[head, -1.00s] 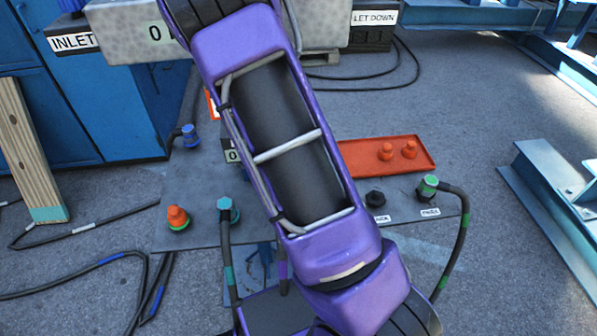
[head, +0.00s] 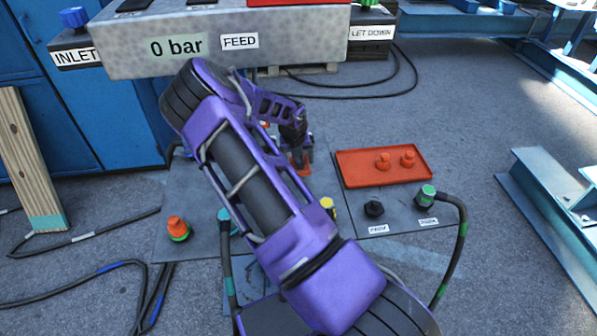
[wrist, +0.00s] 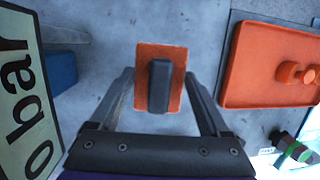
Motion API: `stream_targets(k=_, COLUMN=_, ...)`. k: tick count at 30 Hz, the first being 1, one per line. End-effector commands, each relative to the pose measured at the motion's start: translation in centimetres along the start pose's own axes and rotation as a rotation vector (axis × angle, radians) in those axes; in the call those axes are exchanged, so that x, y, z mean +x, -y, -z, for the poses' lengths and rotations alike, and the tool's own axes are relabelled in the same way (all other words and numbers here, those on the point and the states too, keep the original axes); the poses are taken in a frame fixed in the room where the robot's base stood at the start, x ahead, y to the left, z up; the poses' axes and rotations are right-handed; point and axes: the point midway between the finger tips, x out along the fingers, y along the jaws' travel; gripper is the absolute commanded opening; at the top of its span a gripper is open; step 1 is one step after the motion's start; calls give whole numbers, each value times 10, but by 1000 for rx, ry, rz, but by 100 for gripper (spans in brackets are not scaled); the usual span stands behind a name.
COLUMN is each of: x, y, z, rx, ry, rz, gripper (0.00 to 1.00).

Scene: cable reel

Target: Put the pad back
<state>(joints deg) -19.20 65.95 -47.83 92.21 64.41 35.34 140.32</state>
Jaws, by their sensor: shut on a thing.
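The pad is a flat orange-red rectangle with a black block grip on it, seen in the wrist view (wrist: 144,90) between my fingertips. My gripper (wrist: 160,80) is shut on it, one finger at each side. In the head view my gripper (head: 304,150) is beyond my arm, with a bit of the orange pad (head: 304,168) showing below it. The pad is over the grey floor plate area, left of the red tray (head: 350,176). How high it is held I cannot tell.
Orange caps (head: 408,158) stand in the tray. A black cap (head: 374,208), a green-ended hose (head: 428,194), a yellow fitting (head: 327,205) and an orange cap (head: 177,227) are nearby. The grey "0 bar" FEED block (head: 290,48) is behind.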

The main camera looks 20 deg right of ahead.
Motion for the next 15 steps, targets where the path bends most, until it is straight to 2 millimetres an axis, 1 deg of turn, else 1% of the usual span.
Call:
stream_targets(k=5, x=11, y=-2, z=3, rx=-1, ry=1, rz=0, gripper=0)
stream_targets(k=12, x=46, y=-6, z=12, rx=-1, ry=2, rz=1, gripper=0)
stream_targets(k=15, x=49, y=-7, z=12, rx=0, ry=4, rz=0, gripper=0)
